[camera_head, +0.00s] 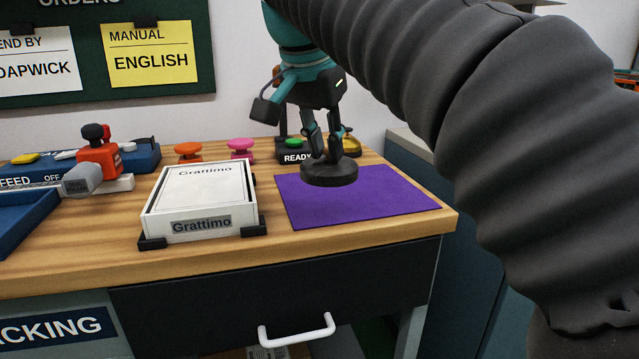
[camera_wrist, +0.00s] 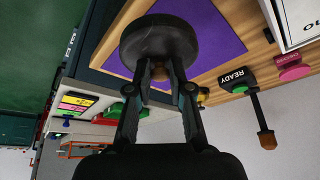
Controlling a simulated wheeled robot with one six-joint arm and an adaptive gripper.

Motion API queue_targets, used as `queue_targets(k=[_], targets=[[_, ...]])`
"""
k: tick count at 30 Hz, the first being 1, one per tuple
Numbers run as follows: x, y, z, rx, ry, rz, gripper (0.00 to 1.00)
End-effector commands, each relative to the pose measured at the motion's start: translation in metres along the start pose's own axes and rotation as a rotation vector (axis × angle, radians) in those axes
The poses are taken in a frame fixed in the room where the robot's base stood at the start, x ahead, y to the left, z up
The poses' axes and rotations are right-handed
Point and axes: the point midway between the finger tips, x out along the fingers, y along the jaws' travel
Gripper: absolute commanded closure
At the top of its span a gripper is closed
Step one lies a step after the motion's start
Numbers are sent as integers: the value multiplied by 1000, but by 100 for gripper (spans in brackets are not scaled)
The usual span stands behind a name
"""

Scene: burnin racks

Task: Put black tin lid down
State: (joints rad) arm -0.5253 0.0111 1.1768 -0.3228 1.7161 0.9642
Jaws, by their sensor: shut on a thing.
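The black tin lid (camera_head: 329,172) is a round dark disc with a raised part on top, which my gripper (camera_head: 320,155) is shut on. The lid is at the left half of the purple mat (camera_head: 385,195), over it or on it; I cannot tell whether it touches. In the wrist view the lid (camera_wrist: 158,38) hangs at the fingertips of my gripper (camera_wrist: 160,75), with the purple mat (camera_wrist: 215,35) behind it. The knob between the fingers is mostly hidden.
A white Grattimo box (camera_head: 200,200) sits in a black holder left of the mat. A READY box with a green button (camera_head: 294,145), pink (camera_head: 241,146) and orange (camera_head: 188,150) knobs stand behind. A blue tray (camera_head: 22,215) is far left. The mat's right part is clear.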

Motion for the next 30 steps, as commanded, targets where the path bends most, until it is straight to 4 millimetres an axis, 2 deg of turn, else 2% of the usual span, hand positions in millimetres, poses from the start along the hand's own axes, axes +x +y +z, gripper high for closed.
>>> queue_targets(k=[1, 9, 16, 20, 27, 30], targets=[[11, -6, -4, 0, -2, 4, 100], [57, -37, -32, 0, -2, 3, 100], [83, -54, -48, 1, -1, 1, 100], [90, -56, -50, 2, -1, 2, 100], [119, -54, -37, 3, -1, 2, 100], [124, -54, -35, 3, -1, 1, 100]])
